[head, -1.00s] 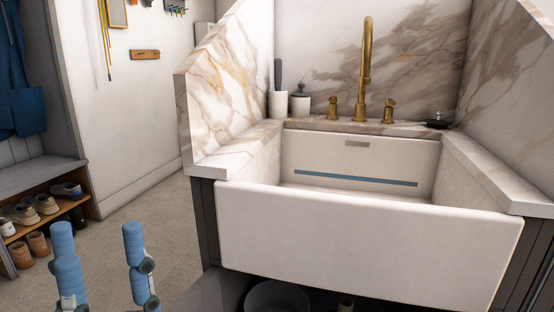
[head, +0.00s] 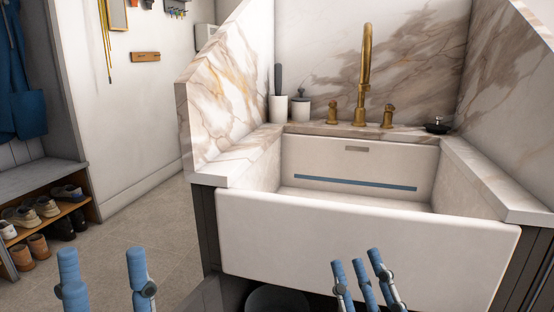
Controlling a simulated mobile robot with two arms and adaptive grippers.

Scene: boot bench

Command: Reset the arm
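My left gripper (head: 102,254) is at the bottom left of the head view, over the tiled floor. Its two visible blue fingers point up and stand wide apart, with nothing between them. My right gripper (head: 356,262) is at the bottom, right of centre, in front of the sink's front wall. Its three blue fingers are straight, side by side with small gaps, and hold nothing that I can see. The lower parts of both grippers are cut off by the frame edge.
A white sink (head: 360,250) with a brass faucet (head: 364,75) fills the middle and right. A dark round item (head: 437,127) sits on its back ledge. A bench (head: 40,180) with shoes stands at left. The floor (head: 150,235) between is clear.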

